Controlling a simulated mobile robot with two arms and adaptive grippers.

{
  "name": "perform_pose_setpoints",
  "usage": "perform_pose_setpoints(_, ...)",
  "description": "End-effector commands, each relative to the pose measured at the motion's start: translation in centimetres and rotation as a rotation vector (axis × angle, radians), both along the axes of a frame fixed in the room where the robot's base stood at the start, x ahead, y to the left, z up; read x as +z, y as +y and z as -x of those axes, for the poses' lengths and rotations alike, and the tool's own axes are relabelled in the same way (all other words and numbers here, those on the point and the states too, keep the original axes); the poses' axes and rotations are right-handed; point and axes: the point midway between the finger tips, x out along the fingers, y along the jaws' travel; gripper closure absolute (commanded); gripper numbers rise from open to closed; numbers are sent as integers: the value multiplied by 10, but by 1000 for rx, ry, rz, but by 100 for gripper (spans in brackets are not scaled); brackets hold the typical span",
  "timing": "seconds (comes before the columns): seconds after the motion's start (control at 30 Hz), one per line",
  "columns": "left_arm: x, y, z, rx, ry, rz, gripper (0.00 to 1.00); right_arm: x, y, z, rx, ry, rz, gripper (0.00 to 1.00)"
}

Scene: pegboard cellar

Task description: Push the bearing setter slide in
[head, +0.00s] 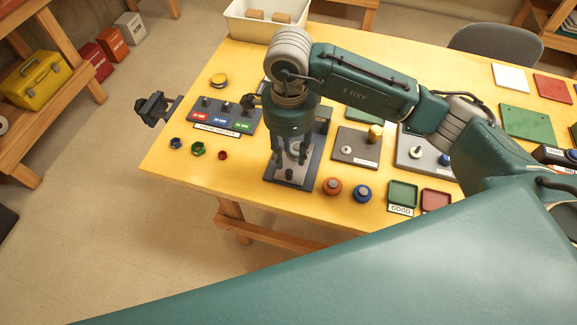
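The bearing setter (312,166) is a dark plate with a raised block at its back, on the yellow table left of centre. My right gripper (290,160) points down over its front part. Its two fingers look apart, with a gap between them. The gripper and wrist hide most of the setter, so I cannot see the slide's position or whether the fingers touch it. My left gripper is not in view.
Left of the setter is a dark board with labelled pegs (243,124) and several coloured nuts. A vise (152,108) juts from the left edge.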

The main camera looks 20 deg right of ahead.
Motion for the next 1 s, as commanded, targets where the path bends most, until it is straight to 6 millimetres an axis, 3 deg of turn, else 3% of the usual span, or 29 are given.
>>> perform_pose_setpoints(0.2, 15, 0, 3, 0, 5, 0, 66, -41, 0, 2, -2, 7, -1, 66)
perform_pose_setpoints(0.4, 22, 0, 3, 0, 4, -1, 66, -69, 1, 1, -1, 5, -3, 66)
perform_pose_setpoints(0.8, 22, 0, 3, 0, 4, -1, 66, -80, 1, 1, 0, 1, -3, 66)
perform_pose_setpoints(0.83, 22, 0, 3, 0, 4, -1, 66, -80, 1, 1, 0, 1, -3, 68)
perform_pose_setpoints(1.0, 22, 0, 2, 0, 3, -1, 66, -80, 1, 1, 0, 1, -3, 100)
